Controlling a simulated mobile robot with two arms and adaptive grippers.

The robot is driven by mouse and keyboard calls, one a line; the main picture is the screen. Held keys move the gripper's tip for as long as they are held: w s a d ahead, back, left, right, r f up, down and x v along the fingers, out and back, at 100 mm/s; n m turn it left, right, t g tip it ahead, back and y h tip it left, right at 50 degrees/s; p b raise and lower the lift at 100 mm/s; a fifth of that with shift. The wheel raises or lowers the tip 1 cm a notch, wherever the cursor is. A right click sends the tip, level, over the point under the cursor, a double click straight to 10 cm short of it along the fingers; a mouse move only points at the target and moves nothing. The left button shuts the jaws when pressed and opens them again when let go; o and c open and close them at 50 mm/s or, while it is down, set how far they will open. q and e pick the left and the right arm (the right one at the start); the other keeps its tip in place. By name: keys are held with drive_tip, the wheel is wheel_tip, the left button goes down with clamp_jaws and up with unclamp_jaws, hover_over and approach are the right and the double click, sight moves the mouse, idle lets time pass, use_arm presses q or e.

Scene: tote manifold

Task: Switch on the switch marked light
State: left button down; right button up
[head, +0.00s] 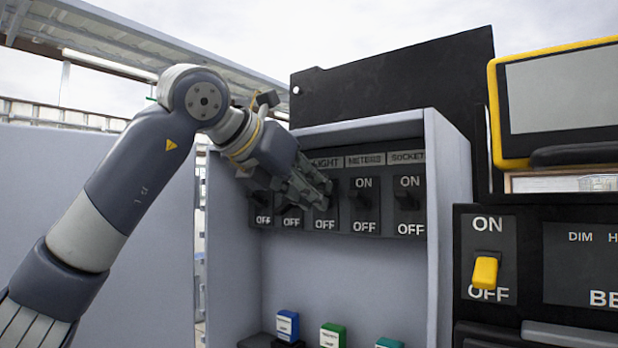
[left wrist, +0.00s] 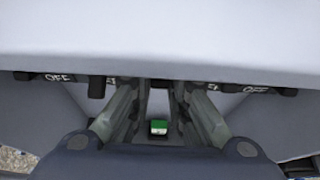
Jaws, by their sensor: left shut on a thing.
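The switch marked light (head: 325,223) is the middle one in a row inside a pale open-fronted box. Its label is partly covered and its "OFF" marking shows below. My left gripper (head: 318,188) reaches in from the left and is shut at this switch, its fingers hiding the lever and the "ON" marking. I cannot see which way the lever points. In the left wrist view my left gripper (left wrist: 160,105) has a finger on each side of a dark part, with the lever's shape unclear. My right gripper is not in view.
The meters switch (head: 364,195) and the sockets switch (head: 408,195) stand close on the right. More switches are partly behind my gripper on the left. The box's right wall (head: 447,200) stands beside the row. Blue (head: 288,325) and green (head: 333,335) blocks sit low inside.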

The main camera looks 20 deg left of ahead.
use_arm(q)
drive_tip(key=shift+r, duration=0.2)
drive_tip(key=c, duration=1.5)
unclamp_jaws()
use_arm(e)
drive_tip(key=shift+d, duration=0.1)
use_arm(q)
drive_tip(key=shift+f, duration=0.1)
drive_tip(key=v, duration=1.2)
drive_tip(key=shift+s, duration=0.1)
